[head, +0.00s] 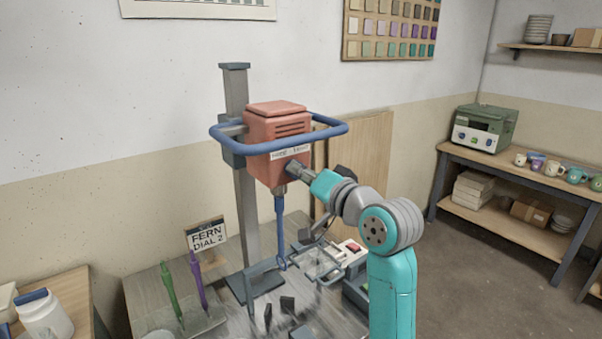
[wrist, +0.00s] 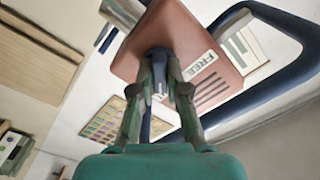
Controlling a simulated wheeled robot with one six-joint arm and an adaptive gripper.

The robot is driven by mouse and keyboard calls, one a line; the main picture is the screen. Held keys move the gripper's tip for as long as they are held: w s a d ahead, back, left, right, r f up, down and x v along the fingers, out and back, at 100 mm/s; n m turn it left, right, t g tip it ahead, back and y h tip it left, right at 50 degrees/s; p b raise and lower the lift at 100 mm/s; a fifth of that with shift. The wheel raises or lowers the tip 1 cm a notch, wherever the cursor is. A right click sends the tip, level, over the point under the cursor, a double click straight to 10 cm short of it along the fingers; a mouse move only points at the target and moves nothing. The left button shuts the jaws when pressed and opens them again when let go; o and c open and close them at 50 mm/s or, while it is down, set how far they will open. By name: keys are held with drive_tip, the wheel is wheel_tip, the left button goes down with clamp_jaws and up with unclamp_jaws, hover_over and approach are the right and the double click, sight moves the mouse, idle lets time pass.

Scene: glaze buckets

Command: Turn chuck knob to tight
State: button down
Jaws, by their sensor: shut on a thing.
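The mixer's red motor head (head: 277,128) is mounted on a grey column above the bench. A label (head: 290,152) on its face is too small to read there; in the wrist view "FREE" (wrist: 201,66) shows to the right of my fingers, and the rest is mostly hidden. My gripper (head: 293,170) is at the lower front of the head. In the wrist view its two fingers are shut on the dark blue chuck knob (wrist: 159,53), one on each side. The fingers hide much of the knob, and I cannot tell which mark it points to.
A blue guard bar (head: 330,129) loops around the motor head close to my arm. A blue shaft (head: 280,225) hangs below the head. Green (head: 170,290) and purple (head: 197,280) paddles stand at the left by a "FERN DIAL 2" sign (head: 207,235).

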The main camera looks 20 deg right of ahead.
drive_tip(key=c, duration=1.2)
unclamp_jaws()
drive_tip(key=shift+o, duration=0.2)
drive_tip(key=v, duration=1.2)
